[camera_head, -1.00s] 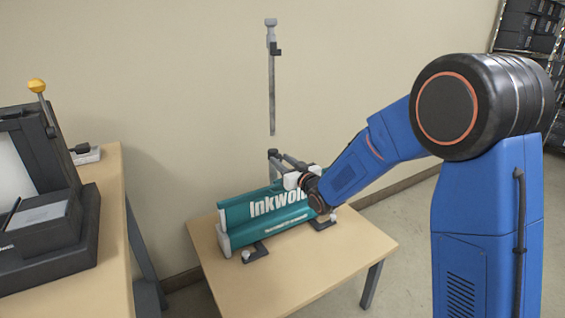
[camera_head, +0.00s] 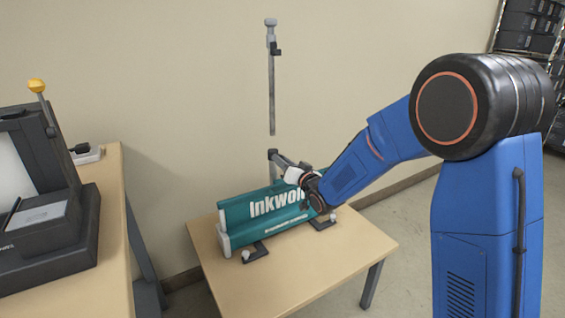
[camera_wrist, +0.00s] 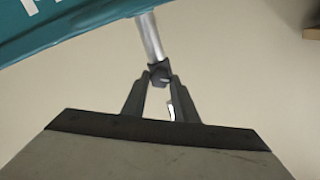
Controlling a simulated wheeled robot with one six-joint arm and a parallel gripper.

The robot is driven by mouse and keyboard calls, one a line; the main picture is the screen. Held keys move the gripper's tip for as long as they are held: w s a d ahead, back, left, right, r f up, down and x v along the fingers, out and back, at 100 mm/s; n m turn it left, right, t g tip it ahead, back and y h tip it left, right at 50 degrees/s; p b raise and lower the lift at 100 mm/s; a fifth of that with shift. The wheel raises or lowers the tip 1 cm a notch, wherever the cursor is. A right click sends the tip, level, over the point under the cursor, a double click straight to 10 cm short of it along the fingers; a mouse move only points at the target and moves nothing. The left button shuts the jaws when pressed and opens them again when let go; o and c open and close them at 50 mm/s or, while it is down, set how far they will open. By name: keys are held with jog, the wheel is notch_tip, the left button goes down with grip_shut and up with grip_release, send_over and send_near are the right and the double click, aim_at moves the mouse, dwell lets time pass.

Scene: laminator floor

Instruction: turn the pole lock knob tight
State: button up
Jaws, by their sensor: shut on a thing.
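The teal banner stand (camera_head: 265,208) with "Inkwolf"-like lettering stands on the small table; part of it also shows upside down in the wrist view (camera_wrist: 70,25). A grey pole (camera_wrist: 149,36) runs from it to a dark lock knob (camera_wrist: 159,72). My gripper (camera_wrist: 160,82) is shut on this knob, its two fingers at either side. In the head view my gripper (camera_head: 281,160) is just above and behind the banner's top edge, at the lower pole piece (camera_head: 272,162). The knob's far side is hidden, and I cannot tell how tight it is.
An upper pole (camera_head: 271,95) with a dark clamp (camera_head: 277,49) rises against the wall. The small table (camera_head: 335,255) has bare room in front. A bench (camera_head: 108,215) with a dark machine (camera_head: 50,205) stands left. Shelving (camera_head: 525,30) is at the back right.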

jog(key=m, duration=0.6)
jog(key=shift+d+f, duration=0.1)
jog(key=m, duration=0.6)
jog(key=shift+f+m, duration=0.1)
jog(key=shift+m, duration=0.3)
jog(key=o, duration=1)
jog(key=shift+d, duration=0.1)
jog(key=v, duration=1.7)
jog(key=shift+s+d, duration=0.1)
